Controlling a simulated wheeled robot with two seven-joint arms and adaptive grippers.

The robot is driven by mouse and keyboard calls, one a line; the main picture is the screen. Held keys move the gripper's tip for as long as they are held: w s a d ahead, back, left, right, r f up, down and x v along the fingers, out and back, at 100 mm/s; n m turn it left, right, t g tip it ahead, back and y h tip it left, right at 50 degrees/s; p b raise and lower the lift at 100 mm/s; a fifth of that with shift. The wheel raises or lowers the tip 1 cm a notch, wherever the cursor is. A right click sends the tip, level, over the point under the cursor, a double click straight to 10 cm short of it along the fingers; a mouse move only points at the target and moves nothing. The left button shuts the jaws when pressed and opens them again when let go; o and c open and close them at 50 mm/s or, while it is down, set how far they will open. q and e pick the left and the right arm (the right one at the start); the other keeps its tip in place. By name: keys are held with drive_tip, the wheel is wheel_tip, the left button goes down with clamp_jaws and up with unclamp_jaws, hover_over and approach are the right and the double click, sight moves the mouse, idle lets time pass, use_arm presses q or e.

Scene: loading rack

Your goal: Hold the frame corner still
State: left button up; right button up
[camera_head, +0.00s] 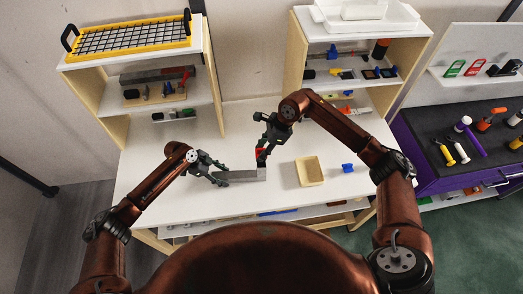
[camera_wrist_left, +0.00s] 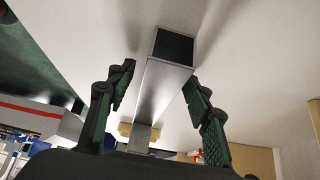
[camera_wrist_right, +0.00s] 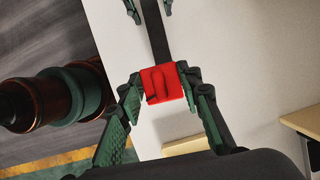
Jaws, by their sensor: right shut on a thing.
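The grey metal frame piece (camera_head: 247,174) lies on the white table in the head view. In the left wrist view the metal bar (camera_wrist_left: 160,92) runs between the two fingers of my left gripper (camera_wrist_left: 158,88), with a gap on each side. My left gripper (camera_head: 219,176) is open at the bar's left end, low over the table. My right gripper (camera_head: 261,155) is shut on a red block (camera_wrist_right: 163,85) at the bar's right part. In the right wrist view the block sits at the end of the dark bar (camera_wrist_right: 157,35); whether they touch is unclear.
A light wooden tray (camera_head: 309,171) and a small blue item (camera_head: 347,168) stand right of the bar. Shelves with tools rise behind on both sides, with a yellow-framed rack (camera_head: 131,38) on top left. A purple tool cabinet (camera_head: 450,172) stands at right. The table's left front is clear.

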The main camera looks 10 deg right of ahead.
use_arm(q)
drive_tip(key=v, duration=1.2)
